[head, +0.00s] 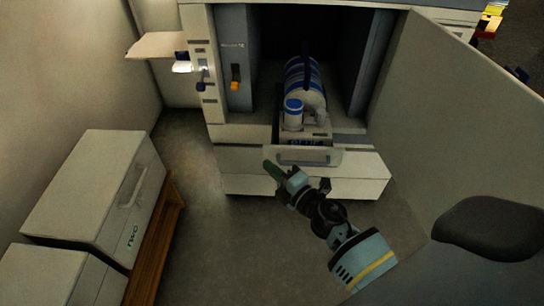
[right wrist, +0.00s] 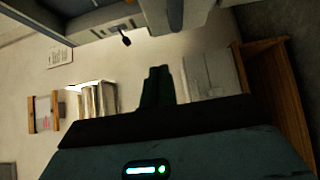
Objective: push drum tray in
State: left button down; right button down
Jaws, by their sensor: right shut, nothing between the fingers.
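The drum tray (head: 318,134) sits in the open bay of a large grey machine. It carries a white drum with blue bands (head: 304,80) and a smaller white bottle with a blue cap (head: 292,114). Its front panel, with a grey handle (head: 308,157), sticks out past the bay's front edge. My right gripper (head: 272,170) is just in front of the left end of this panel. Its dark green fingers are together and empty, also in the right wrist view (right wrist: 157,84). I cannot tell whether they touch the panel. My left gripper is not in view.
The machine's large door (head: 468,120) stands open on the right. A white drawer front (head: 360,178) lies below the tray. White boxes (head: 95,195) stand on a wooden pallet (head: 158,240) at left. An orange-tipped lever (head: 235,84) is left of the bay. Floor between is clear.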

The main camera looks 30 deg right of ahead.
aim_at(272, 156)
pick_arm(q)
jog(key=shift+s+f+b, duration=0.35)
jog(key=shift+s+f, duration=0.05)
pick_arm(e)
jog(key=shift+w+d, duration=0.55)
jog(key=shift+w, duration=0.4)
jog(key=shift+w+d, duration=0.5)
jog(key=shift+w, duration=0.4)
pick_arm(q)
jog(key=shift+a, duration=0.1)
